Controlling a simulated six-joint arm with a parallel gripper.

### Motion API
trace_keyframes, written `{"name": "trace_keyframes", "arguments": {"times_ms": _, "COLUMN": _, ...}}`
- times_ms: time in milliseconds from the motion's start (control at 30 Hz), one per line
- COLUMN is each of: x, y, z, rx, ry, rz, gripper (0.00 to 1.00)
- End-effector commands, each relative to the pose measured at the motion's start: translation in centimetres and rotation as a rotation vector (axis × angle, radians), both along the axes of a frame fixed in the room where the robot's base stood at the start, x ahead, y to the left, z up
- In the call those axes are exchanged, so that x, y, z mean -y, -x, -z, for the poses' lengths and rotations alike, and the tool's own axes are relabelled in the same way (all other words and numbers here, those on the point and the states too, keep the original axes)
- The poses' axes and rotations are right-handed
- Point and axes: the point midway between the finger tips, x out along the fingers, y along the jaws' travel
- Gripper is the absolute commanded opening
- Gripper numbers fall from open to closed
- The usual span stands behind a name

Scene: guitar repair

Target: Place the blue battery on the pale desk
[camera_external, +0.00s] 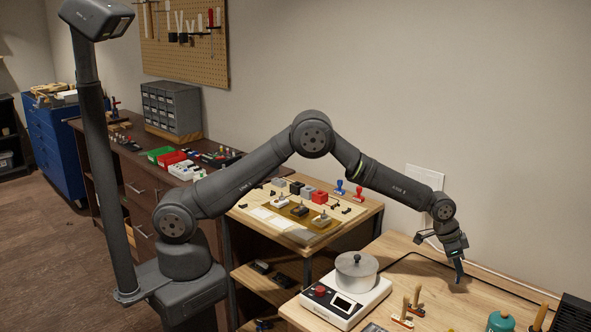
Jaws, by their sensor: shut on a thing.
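The pale desk (408,265) is the light wood surface at the lower right, against the wall. My gripper (458,272) points down over the back right part of this desk. It is shut on a small, narrow, bluish piece that looks like the blue battery (459,267). The piece is partly hidden by the fingers and too small to see clearly. I cannot tell whether its lower end touches the desk or hangs just above it.
A white scale (345,303) with a metal pot (356,270) stands on the desk's left. Wooden-handled tools (411,304) and a teal jar (501,321) are near the front. A dark cable runs along the back. Bare wood lies between the scale and my gripper.

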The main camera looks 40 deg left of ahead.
Motion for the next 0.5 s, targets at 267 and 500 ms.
{"name": "trace_keyframes", "arguments": {"times_ms": 267, "x": 0.0, "y": 0.0, "z": 3.2, "rx": 0.000, "ry": 0.000, "rz": -0.001, "gripper": 0.00}}
{"name": "trace_keyframes", "arguments": {"times_ms": 500, "x": 0.0, "y": 0.1, "z": 3.3, "rx": -0.001, "ry": -0.001, "rz": -0.001, "gripper": 0.00}}
